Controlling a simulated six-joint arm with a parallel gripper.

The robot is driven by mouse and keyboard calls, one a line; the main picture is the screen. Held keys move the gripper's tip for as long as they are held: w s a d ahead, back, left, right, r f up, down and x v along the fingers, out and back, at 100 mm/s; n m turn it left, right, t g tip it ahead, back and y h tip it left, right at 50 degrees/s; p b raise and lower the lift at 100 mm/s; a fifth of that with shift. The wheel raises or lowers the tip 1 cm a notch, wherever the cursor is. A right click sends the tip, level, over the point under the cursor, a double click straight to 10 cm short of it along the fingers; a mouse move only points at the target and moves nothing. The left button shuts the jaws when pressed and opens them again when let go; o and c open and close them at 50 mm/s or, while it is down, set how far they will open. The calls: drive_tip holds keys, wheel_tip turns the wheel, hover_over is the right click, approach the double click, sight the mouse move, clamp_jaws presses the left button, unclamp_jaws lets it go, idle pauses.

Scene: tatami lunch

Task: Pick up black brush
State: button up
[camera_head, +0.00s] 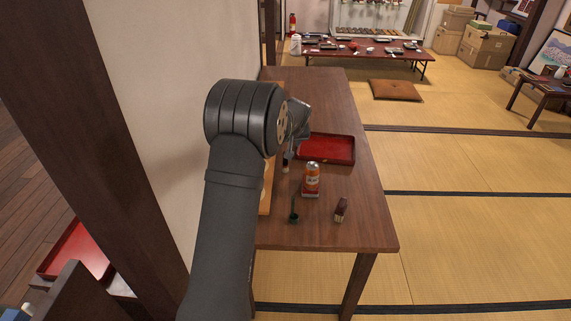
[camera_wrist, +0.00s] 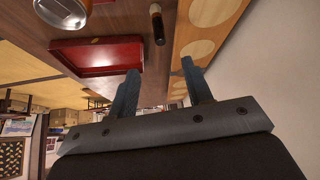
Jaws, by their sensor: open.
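A small black brush with a pale tip (camera_wrist: 157,28) shows in the wrist view, just beyond the fingertips and roughly in line with the gap between them. In the head view a small dark piece with a pale lower end (camera_head: 285,168), which looks like the same brush, is on the table just below my gripper, partly hidden by it. My gripper (camera_wrist: 160,66) is open and empty, its two fingers apart. In the head view my gripper (camera_head: 291,150) is over the table's left side, partly hidden by my wrist.
A red tray (camera_head: 328,149) lies right of my gripper. An orange can (camera_head: 310,181), a dark green item (camera_head: 294,214) and a brown brush-like item (camera_head: 340,209) stand nearer. A wooden board with pale circles (camera_wrist: 208,38) lies along the wall side. The table's right front (camera_head: 370,235) is clear.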

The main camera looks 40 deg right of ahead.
hover_over(286, 162)
drive_tip(key=s+a, duration=0.2)
wheel_tip(286, 162, down, 9)
drive_tip(key=shift+d+x, duration=0.15)
drive_tip(key=shift+x, duration=1.5)
drive_tip(key=shift+d+x, duration=0.2)
drive_tip(key=shift+x, duration=1.4)
drive_tip(key=shift+r, duration=0.15)
clamp_jaws()
